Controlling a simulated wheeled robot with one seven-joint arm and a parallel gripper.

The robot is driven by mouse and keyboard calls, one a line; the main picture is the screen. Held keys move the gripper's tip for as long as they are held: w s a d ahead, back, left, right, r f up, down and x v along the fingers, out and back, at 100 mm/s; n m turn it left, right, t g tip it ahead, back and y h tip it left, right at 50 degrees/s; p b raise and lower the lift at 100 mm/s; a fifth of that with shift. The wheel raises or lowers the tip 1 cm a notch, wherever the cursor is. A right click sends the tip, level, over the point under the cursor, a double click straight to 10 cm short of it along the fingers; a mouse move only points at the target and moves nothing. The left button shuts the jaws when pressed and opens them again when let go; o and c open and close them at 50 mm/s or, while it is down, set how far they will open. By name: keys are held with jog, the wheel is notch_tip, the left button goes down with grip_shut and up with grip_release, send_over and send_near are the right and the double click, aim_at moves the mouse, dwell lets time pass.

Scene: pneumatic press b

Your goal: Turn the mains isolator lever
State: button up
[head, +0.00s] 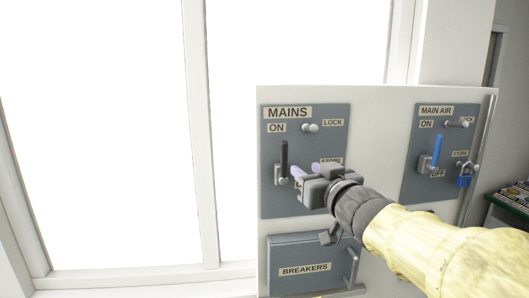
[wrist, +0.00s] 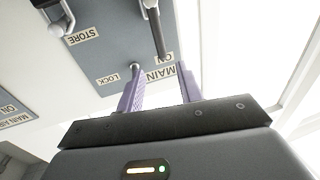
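The mains isolator lever (head: 284,160) is a dark handle on the grey MAINS panel (head: 272,202). It stands upright, pointing up towards the ON label (head: 277,128). My gripper (head: 298,172) is in front of the panel, just right of the lever's lower part. In the wrist view, which is upside down, the lever (wrist: 157,36) lies beyond my gripper (wrist: 161,68). Its tip appears between the lines of the two lavender fingers. The fingers are apart with nothing held between them. Whether either finger touches the lever cannot be told.
A LOCK peg (head: 311,128) sits upper right of the lever. A metal shackle-like part (wrist: 60,20) hangs by the STORE label in the wrist view. The MAIN AIR panel (head: 410,180) has a blue lever (head: 438,152) and blue padlock (head: 464,180). A BREAKERS box (head: 285,252) is below.

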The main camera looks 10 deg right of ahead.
aim_at(286, 154)
jog(key=w+a+p, duration=0.1)
jog(key=w, duration=0.3)
jog(key=w+p, duration=0.1)
jog(key=w, duration=0.3)
jog(key=w+a+p, duration=0.1)
jog(key=w, duration=0.4)
jog(key=shift+w+a, duration=0.1)
jog(key=shift+a, duration=0.2)
grip_shut()
